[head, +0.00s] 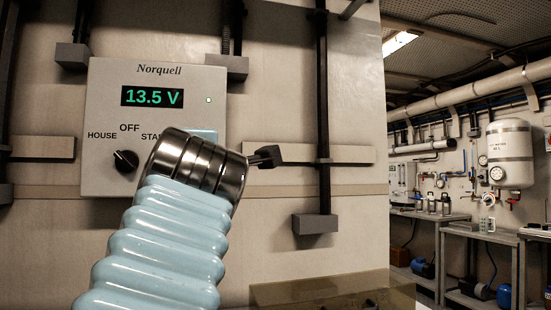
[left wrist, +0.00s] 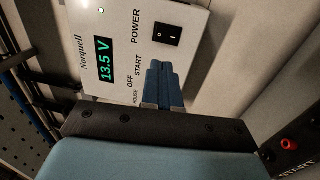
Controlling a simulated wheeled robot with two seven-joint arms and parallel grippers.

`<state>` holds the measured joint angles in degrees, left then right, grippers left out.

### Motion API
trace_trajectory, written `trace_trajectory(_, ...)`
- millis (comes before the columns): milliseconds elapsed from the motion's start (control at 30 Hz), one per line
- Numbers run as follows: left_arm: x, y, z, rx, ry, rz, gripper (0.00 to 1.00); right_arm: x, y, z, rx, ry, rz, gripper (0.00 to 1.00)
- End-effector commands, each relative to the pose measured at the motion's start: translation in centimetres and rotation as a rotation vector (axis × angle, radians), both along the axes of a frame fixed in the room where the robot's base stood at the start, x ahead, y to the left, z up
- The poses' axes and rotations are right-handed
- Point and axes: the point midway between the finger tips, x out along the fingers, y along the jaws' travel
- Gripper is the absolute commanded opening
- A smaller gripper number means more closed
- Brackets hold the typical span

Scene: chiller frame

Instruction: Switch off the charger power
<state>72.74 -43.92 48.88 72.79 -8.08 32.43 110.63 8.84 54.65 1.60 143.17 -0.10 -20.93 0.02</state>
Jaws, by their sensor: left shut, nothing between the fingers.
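The Norquell charger (head: 100,110) is a pale box on the wall with a green 13.5 V display (head: 152,96) and a lit green lamp (head: 208,99). Its black POWER rocker switch (left wrist: 167,34), marked O and I, shows in the left wrist view; my arm hides it in the head view. My left gripper (left wrist: 160,66) is shut and empty, its blue fingertips at the panel just below the switch in that picture. I cannot tell whether they touch the panel. The black knob (head: 125,161) sits under the HOUSE, OFF and START labels. My right gripper is out of view.
Dark vertical rails (head: 322,100) with blocks stand on the wall beside the charger. A box-like surface (head: 330,289) lies low in front. Benches and a white tank (head: 509,152) are farther off at right. A red knob (left wrist: 288,145) shows at the wrist view's lower right.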

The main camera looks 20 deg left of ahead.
Motion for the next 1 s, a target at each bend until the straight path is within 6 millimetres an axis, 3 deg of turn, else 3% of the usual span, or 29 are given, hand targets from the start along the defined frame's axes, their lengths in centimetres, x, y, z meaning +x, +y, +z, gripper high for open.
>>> trace_trajectory(600,9.7,6.2,1.7,-0.002,0.0,0.002,0.0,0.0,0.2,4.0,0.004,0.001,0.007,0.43)
trace_trajectory(1000,11.2,6.9,1.6,-0.002,-0.001,0.0,0.0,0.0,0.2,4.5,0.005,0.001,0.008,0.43)
